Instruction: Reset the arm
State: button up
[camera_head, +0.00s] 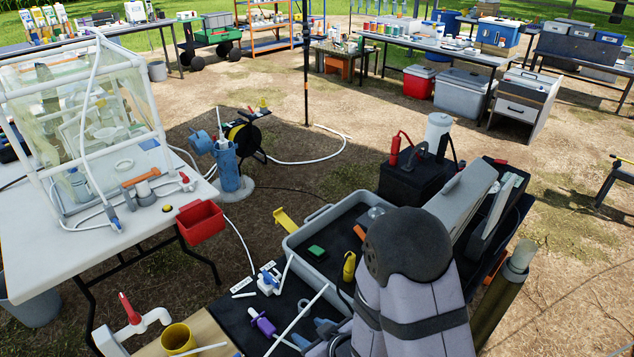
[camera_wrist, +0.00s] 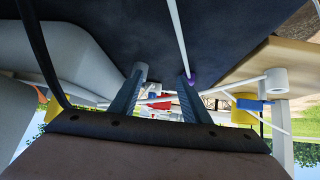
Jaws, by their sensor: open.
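My gripper (camera_wrist: 160,85) shows in the wrist view with its two blue-grey fingers spread apart and nothing clearly held between them. In the camera_head view its blue fingertips (camera_head: 312,333) are low over the dark mat (camera_head: 238,312), at the bottom centre. My grey arm hides part of the area to their right. A purple fitting (camera_head: 263,324) lies on the mat left of the fingers; purple also shows by the right fingertip in the wrist view (camera_wrist: 192,77). A thin white tube (camera_head: 298,318) runs close by the fingers; I cannot tell whether it touches them.
A grey tray (camera_head: 297,243) holds a green block (camera_head: 317,251) and a yellow item (camera_head: 349,266). A yellow cup (camera_head: 178,338) and white pipe with red handle (camera_head: 131,316) stand left. The clear-walled enclosure (camera_head: 85,120) stands on the white table.

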jog(key=d+h, duration=0.1)
jog(key=d+r+m, duration=0.1)
jog(key=d, duration=0.1)
jog(key=d+r+h+p, duration=0.1)
jog(key=d, duration=0.1)
jog(key=shift+w+d+r+m+g+h, duration=0.2)
jog(key=shift+d+r+m+g+h, duration=0.1)
jog(key=shift+g, duration=0.1)
jog(key=s+d+r+m+g+h+p, duration=0.1)
jog(key=s+d+r+m+g, duration=0.2)
jog(key=s+d+r, duration=0.2)
jog(key=s+d+r+m+g+h+p, duration=0.2)
jog(key=s+d+r, duration=0.4)
jog(key=s, duration=0.4)
jog(key=shift+r+m+g, duration=0.45)
jog(key=shift+m+g, duration=0.15)
jog(key=shift+g, duration=0.4)
